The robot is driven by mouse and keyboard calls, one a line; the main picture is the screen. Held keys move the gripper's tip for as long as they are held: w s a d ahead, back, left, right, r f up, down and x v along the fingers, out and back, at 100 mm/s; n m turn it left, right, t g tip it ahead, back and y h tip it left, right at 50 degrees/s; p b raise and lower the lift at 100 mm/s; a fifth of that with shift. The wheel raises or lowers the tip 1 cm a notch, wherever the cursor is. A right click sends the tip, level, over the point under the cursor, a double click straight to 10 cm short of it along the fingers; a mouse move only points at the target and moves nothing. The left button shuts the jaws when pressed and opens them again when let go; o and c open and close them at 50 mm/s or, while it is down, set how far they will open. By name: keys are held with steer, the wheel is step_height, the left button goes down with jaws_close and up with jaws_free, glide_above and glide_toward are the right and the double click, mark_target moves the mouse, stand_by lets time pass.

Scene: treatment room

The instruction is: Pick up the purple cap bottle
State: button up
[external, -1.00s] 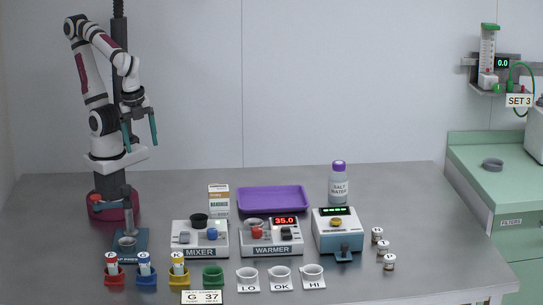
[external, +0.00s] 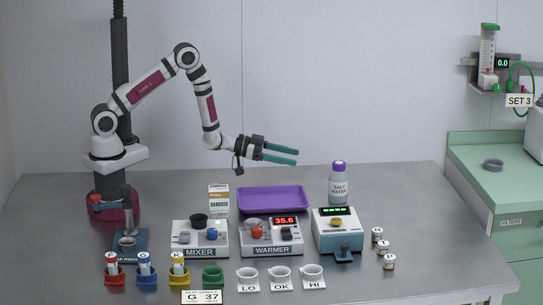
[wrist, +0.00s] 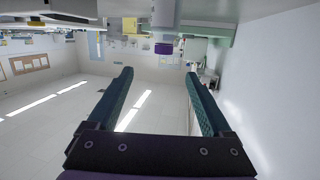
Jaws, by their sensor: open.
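The purple cap bottle (external: 338,188), labelled SALT WATER, stands upright on the table behind the blue-and-white device. Its purple cap (external: 338,167) is on top. My gripper (external: 296,156) is open and empty, stretched out to the right above the purple tray. Its teal fingers are left of the bottle, slightly above cap height in the picture, and apart from it. The wrist view is upside down; there the purple cap (wrist: 163,48) shows beyond and between my open fingers (wrist: 159,75).
The purple tray (external: 274,201), a small carton (external: 219,199), the mixer (external: 201,251) and the warmer (external: 271,250) lie left of the bottle. The blue-and-white device (external: 337,245) stands in front of it. Table right of the bottle is clear.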

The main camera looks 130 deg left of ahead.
mark_target(339, 167)
steer(key=shift+n, duration=0.3)
steer(key=x, duration=1.5)
steer(key=shift+a+f, duration=0.3)
steer(key=shift+a, duration=0.15)
jaws_close()
